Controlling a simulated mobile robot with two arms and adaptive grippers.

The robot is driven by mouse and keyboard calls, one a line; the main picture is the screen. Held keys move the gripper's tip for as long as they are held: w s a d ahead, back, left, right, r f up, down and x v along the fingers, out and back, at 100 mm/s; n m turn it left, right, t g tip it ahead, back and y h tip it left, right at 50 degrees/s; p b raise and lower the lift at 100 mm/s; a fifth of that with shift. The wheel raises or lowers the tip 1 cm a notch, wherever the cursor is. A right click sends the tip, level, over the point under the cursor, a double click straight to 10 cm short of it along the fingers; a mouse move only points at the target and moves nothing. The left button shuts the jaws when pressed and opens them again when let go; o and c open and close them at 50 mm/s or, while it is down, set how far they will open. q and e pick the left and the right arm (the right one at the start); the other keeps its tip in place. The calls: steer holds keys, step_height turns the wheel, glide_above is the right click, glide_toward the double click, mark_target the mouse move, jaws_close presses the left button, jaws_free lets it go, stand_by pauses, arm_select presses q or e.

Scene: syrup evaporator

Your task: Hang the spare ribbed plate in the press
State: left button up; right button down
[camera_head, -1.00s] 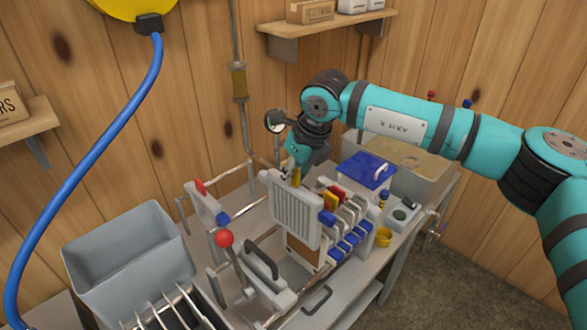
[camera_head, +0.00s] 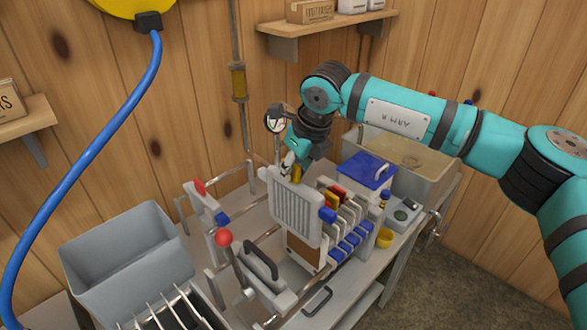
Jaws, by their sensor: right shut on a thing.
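The ribbed plate (camera_head: 294,209) is pale grey, upright, with its ribbed face toward the front left. My right gripper (camera_head: 292,172) is shut on its top edge and holds it at the press. The press (camera_head: 268,282) has a white end plate with a black handle and a red-knobbed lever at the front, and rails running back right. Several white plates with red, yellow and blue tabs (camera_head: 350,215) hang in it behind the held plate. A brown-faced plate (camera_head: 303,250) shows just below the held plate. Whether the held plate touches the rails I cannot tell. My left gripper is not in view.
A grey bin (camera_head: 125,255) stands at the left, above a rack with upright dividers (camera_head: 170,312). A blue-lidded box (camera_head: 368,170), a yellow cup (camera_head: 384,238) and a scale-like device (camera_head: 403,213) stand right of the press. A blue hose (camera_head: 88,155) hangs at the left.

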steer(key=b, duration=1)
glide_above(293, 228)
steer(key=w, duration=0.2)
steer(key=shift+f, duration=5.65)
steer(key=shift+f+b, duration=3.4)
steer(key=shift+f, duration=0.2)
steer(key=c, duration=1.3)
jaws_free()
steer(key=shift+s, duration=0.1)
steer(key=shift+o, duration=0.4)
